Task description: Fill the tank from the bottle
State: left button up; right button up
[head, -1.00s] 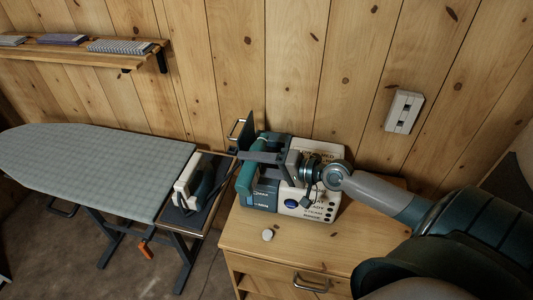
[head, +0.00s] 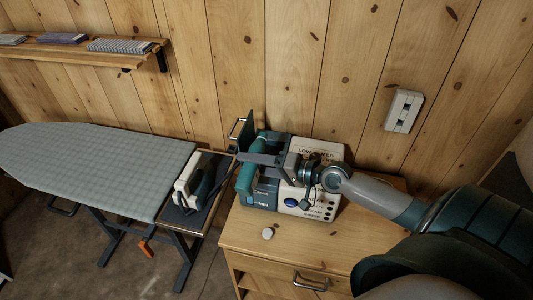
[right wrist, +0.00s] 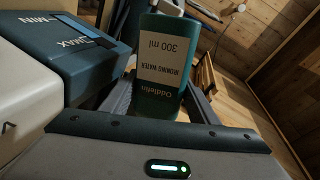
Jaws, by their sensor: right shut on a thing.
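My right gripper (head: 259,159) is shut on a teal bottle (right wrist: 160,95) with a white "ironing water 300 ml" label; the lettering is upside down in the right wrist view. The bottle is between the fingers, beside the dark teal tank (right wrist: 68,48) marked MIN and MAX. In the head view the tank (head: 264,196) is the left front part of the white steam station (head: 318,204) on the cabinet. The gripper hides part of the station's top. I cannot tell the tank opening or any water flow. My left gripper is out of view.
A small white round cap (head: 267,233) lies on the wooden cabinet (head: 310,250), whose front right top is clear. An iron (head: 187,180) rests at the end of the grey ironing board (head: 90,165). A wall outlet (head: 403,110) is above right.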

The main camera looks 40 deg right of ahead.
aim_at(256, 151)
jog(key=shift+r, duration=0.1)
jog(key=n, duration=0.2)
jog(key=shift+w+d+n+t+h, duration=0.3)
jog(key=shift+d+t+h, duration=0.1)
jog(key=r+n+p, duration=0.2)
jog(key=d+r+n+t+p, duration=0.1)
jog(key=r, duration=0.1)
jog(key=shift+w+r+h, duration=0.1)
jog(key=shift+w+h, duration=0.2)
jog(key=shift+w, duration=0.05)
jog(key=shift+s+a+n, duration=0.15)
jog(key=shift+a+n, duration=0.05)
jog(key=shift+n, duration=0.5)
jog(key=shift+f+n+t+b, duration=0.3)
jog(key=shift+f+n+b, duration=0.05)
jog(key=shift+f+n, duration=0.15)
jog(key=shift+a+r+n+t, duration=0.1)
jog(key=shift+r+n+t, duration=0.25)
jog(key=shift+n, duration=0.45)
jog(key=shift+f+n+b, duration=0.1)
jog(key=shift+n+b, duration=0.25)
jog(key=shift+n, duration=0.95)
